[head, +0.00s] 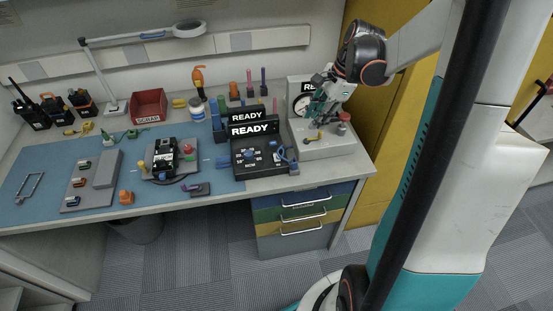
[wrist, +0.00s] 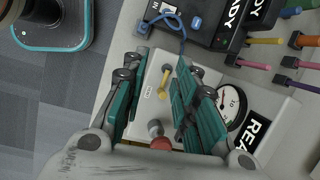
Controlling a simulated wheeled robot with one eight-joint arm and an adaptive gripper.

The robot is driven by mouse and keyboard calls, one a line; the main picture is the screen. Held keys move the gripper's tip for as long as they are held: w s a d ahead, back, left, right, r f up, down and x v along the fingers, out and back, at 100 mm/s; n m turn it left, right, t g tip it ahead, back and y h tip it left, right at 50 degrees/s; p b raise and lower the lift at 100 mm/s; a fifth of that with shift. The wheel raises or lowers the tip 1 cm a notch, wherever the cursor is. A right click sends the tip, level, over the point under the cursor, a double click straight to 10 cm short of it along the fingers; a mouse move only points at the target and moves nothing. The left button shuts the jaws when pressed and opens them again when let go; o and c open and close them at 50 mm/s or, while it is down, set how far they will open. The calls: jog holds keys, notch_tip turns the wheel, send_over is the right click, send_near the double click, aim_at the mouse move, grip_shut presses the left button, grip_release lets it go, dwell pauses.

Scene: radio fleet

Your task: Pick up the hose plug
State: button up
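My gripper (head: 317,108) is above the grey gauge box (head: 322,148) at the bench's right end. In the wrist view its teal fingers (wrist: 161,62) are spread wide with nothing held. Below and between them, a yellow lever-like piece (wrist: 164,80) lies on the box top beside a small label. Nearer the palm stands a grey knob with a red part (wrist: 160,144), partly hidden by my wrist; the red-topped piece also shows in the head view (head: 344,117). I cannot tell for sure which piece is the hose plug.
A round gauge (wrist: 231,104) and a READY sign (wrist: 262,139) stand behind the box. A black READY unit (head: 258,155) with a blue cable is to its left. Coloured-handled pieces (wrist: 264,41) stand beyond. A yellow cabinet (head: 388,150) is close on the right.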

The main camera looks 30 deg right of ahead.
jog(key=s+f+m, duration=0.2)
jog(key=y+b, duration=0.1)
jog(key=b, duration=0.2)
send_near(296, 161)
jog(key=x, duration=0.2)
jog(key=shift+g, duration=0.3)
jog(key=shift+w+b+x, duration=0.15)
jog(key=shift+b+x, duration=0.55)
jog(key=shift+x, duration=0.95)
jog(key=shift+w+b+x, duration=0.1)
jog(key=shift+b+x, duration=0.55)
jog(key=shift+x, duration=1)
jog(key=shift+r, duration=0.1)
jog(key=c, duration=0.5)
